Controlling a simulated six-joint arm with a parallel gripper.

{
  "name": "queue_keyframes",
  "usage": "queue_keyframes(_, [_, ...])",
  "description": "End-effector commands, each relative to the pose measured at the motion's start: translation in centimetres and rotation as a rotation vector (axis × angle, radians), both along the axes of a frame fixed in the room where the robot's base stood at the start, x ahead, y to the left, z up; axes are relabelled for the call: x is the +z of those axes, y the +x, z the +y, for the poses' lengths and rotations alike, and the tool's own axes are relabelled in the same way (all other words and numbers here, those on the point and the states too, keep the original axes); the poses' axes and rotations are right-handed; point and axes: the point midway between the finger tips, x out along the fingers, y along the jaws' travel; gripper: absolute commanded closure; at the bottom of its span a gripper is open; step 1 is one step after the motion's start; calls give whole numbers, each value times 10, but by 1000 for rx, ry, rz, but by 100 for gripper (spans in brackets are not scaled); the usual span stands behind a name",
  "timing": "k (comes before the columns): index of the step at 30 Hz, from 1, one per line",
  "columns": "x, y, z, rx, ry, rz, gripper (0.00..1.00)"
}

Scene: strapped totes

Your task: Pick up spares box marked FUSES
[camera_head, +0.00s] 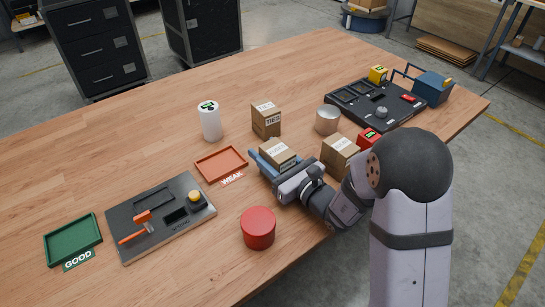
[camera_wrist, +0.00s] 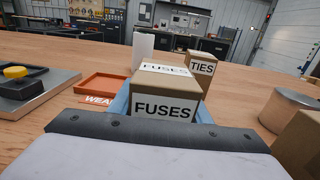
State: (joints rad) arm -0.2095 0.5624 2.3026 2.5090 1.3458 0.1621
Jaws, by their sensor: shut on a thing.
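The cardboard FUSES box (camera_head: 277,153) has white labels on its top and side. It also shows in the wrist view (camera_wrist: 165,106), directly ahead with its FUSES label facing the camera. My gripper (camera_head: 270,166) is at the box, with blue jaw parts beside and below it. The jaws are shut on the box; the wrist housing hides most of the contact in the wrist view. I cannot tell whether the box touches the table.
A TIES box (camera_head: 266,119), white cylinder (camera_head: 210,123) and orange WEAK tray (camera_head: 221,164) stand close by. Another carton (camera_head: 339,155) is to the right, a red round tin (camera_head: 258,229) in front. A black tray (camera_head: 376,104) lies at the back right. Bare wood lies behind the TIES box.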

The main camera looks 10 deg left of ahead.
Motion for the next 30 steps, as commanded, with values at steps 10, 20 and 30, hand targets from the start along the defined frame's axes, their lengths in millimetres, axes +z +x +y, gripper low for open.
queue_keyframes(10, [18, 0, 0, 0, 1, -5, 83])
queue_keyframes(20, [68, 0, 0, 1, 2, -8, 83])
queue_keyframes(30, [99, 0, 0, 0, 1, -4, 83])
